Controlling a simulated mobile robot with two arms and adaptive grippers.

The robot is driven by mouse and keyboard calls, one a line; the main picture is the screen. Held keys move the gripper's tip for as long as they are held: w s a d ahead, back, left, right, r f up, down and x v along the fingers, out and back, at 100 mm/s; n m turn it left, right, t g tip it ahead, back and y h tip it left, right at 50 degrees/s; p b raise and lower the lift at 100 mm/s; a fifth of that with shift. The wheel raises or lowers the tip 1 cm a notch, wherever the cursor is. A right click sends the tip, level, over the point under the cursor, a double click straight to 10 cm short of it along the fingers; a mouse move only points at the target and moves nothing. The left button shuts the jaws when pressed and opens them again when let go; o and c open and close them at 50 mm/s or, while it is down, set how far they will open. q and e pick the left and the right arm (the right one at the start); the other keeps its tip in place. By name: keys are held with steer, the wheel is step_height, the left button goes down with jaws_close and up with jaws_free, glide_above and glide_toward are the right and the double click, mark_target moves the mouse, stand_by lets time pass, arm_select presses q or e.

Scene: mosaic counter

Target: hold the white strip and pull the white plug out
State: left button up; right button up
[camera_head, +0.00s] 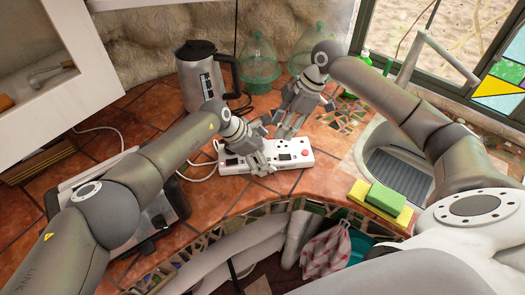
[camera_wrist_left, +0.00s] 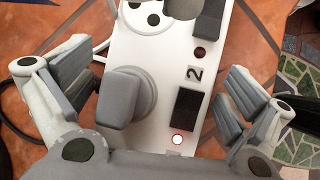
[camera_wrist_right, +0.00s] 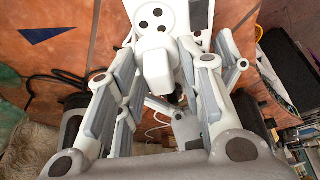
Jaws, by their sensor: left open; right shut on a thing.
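The white strip (camera_head: 293,160) lies on the tiled counter in the head view. My left gripper (camera_head: 256,163) is open over it, with its fingers apart on either side of the strip in the left wrist view (camera_wrist_left: 160,95). A grey plug (camera_wrist_left: 125,95) sits on the strip there, beside a black switch marked 2 and a lit light. My right gripper (camera_head: 286,128) is just behind the strip. In the right wrist view it is shut on the white plug (camera_wrist_right: 157,68), near a bare round socket (camera_wrist_right: 153,18). I cannot tell whether the white plug is still seated.
A steel jug (camera_head: 200,80) and green glass domes (camera_head: 259,62) stand behind the strip. A dark appliance (camera_head: 165,212) is at the left. A sink (camera_head: 398,165) and a green-yellow sponge (camera_head: 385,197) are at the right. Both grippers are close together.

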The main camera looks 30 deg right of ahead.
arm_select(q)
steer(key=shift+r, duration=0.1)
steer(key=v, duration=1.2)
stand_by(0.4)
